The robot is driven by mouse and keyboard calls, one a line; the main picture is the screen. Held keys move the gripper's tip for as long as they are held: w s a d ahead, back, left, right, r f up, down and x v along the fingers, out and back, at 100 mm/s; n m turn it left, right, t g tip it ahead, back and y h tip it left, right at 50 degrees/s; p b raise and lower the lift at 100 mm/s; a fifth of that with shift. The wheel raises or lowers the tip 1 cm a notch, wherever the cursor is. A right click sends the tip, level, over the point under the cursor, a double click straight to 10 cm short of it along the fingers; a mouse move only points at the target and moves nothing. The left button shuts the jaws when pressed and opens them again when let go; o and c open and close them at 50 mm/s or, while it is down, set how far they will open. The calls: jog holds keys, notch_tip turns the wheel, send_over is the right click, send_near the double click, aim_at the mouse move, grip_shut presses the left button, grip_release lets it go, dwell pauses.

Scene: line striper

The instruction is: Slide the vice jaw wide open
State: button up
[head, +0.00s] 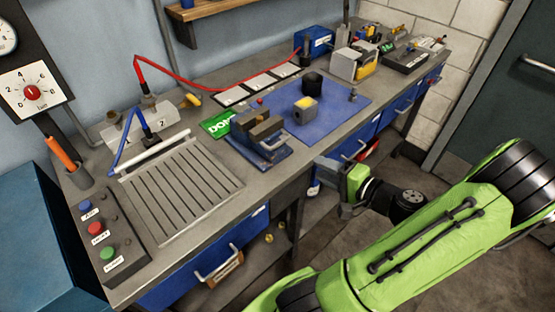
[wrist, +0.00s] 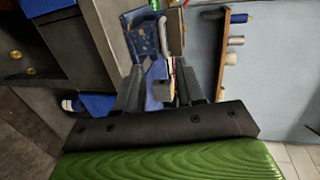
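The vice (head: 262,152) sits at the front edge of the bench, with a blue base and brown and grey jaw blocks. Its sliding jaw cannot be told from the fixed one with certainty, and the gap between the jaws is unclear. My gripper (head: 327,172) is to the right of the vice, apart from it, in front of the bench's edge. In the wrist view my gripper (wrist: 160,82) has its two dark fingers apart, with nothing seen held between them. The vice (wrist: 145,38) shows beyond the fingertips, blue with a brownish face.
A green sign (head: 217,124) lies behind the vice. A slotted plate (head: 180,190) and button box (head: 97,232) stand left. Blue drawers with handles line the bench front.

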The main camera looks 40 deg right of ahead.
send_near(273, 136)
jog(key=shift+m+h, duration=0.3)
jog(key=shift+h, duration=0.1)
jog(key=w, duration=0.1)
jog(key=w+a+f, duration=0.1)
jog(key=w+f, duration=0.1)
jog(key=w, duration=0.1)
jog(key=shift+a+b, duration=0.2)
jog(key=shift+b, duration=0.1)
jog(key=shift+s+r, duration=0.1)
jog(key=shift+c, duration=0.5)
grip_shut()
